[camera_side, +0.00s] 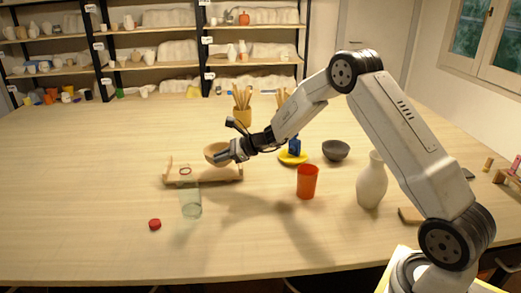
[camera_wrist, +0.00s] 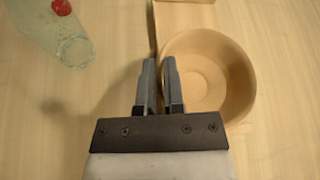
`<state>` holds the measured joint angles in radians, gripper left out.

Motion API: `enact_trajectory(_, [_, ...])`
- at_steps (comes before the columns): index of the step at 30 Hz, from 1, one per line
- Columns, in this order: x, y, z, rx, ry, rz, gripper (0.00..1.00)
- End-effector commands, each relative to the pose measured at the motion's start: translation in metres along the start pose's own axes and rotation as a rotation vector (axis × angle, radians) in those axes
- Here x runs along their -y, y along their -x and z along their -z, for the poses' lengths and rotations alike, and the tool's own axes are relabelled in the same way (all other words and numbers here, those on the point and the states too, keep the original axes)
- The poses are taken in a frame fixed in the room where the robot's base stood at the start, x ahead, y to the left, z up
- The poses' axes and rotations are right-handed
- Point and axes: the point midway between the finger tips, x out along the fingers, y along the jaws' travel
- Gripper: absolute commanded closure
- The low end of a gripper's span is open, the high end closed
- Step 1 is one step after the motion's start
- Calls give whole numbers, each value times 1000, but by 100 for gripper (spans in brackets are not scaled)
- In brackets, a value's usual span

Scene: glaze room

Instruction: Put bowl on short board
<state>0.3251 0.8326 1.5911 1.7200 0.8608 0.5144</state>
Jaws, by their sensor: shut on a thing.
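A tan bowl (camera_side: 213,153) is at the right half of a low wooden board (camera_side: 228,179) in the side view. My gripper (camera_side: 228,156) is shut on the bowl's rim. In the wrist view the gripper (camera_wrist: 160,75) has one finger inside the bowl (camera_wrist: 215,75) and one outside, at its left wall. The bowl looks empty and about level. The board (camera_wrist: 182,16) shows partly under the bowl there. I cannot tell whether the bowl's base touches the board.
A clear glass vessel (camera_side: 191,200) stands in front of the board, with a red cap (camera_side: 155,224) to its left. A red cup (camera_side: 307,182), white vase (camera_side: 371,182), dark bowl (camera_side: 336,150) and yellow plate (camera_side: 290,158) stand to the right. The table's front left is clear.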

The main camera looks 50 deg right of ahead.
Motion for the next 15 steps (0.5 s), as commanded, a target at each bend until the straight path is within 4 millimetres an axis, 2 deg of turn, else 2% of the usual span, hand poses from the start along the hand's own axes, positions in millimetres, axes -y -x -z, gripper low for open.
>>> enact_trajectory(6, [-6,-11,22,0,0,0,100])
enact_trajectory(15, [-7,-13,26,1,1,1,100])
